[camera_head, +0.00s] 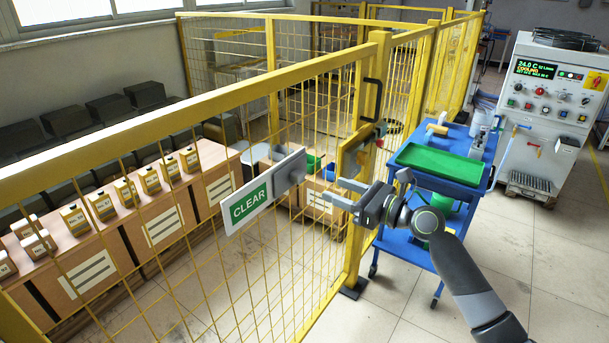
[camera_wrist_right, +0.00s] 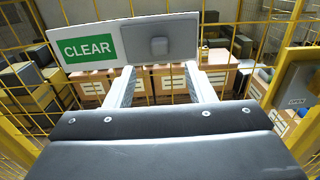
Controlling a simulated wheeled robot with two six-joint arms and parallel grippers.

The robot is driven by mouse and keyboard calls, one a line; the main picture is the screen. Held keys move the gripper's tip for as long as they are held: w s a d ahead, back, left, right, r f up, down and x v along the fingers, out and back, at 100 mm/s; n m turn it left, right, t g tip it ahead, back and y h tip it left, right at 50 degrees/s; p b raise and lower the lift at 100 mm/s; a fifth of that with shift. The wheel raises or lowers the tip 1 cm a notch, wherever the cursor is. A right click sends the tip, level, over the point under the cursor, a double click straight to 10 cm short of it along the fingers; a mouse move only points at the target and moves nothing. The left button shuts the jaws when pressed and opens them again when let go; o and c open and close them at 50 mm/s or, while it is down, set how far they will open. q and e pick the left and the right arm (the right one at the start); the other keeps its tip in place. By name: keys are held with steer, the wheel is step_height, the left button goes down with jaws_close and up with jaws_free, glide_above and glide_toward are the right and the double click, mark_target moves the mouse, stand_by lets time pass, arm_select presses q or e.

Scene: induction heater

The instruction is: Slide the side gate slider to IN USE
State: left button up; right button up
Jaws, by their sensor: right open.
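The side gate slider (camera_head: 264,193) is a flat sign plate on the yellow mesh gate, with a green CLEAR panel at its left and a grey knob (camera_head: 291,171) on a grey part at its right. In the right wrist view the slider (camera_wrist_right: 128,42) is straight ahead, its knob (camera_wrist_right: 158,46) between the fingers' lines. My right gripper (camera_head: 345,193) is open and empty, pointing left toward the knob, and appears apart from it. It also shows in the right wrist view (camera_wrist_right: 160,84). No IN USE label is visible. My left gripper is out of view.
The yellow mesh fence (camera_head: 270,80) runs behind the slider, with a gate post and latch (camera_head: 365,140) to its right. A blue cart with a green tray (camera_head: 440,163) stands right of the gripper. Wooden boxes (camera_head: 140,220) sit behind the mesh.

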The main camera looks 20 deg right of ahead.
mark_target(302, 176)
steer(key=x, duration=1)
steer(key=shift+p, duration=0.3)
jaws_close()
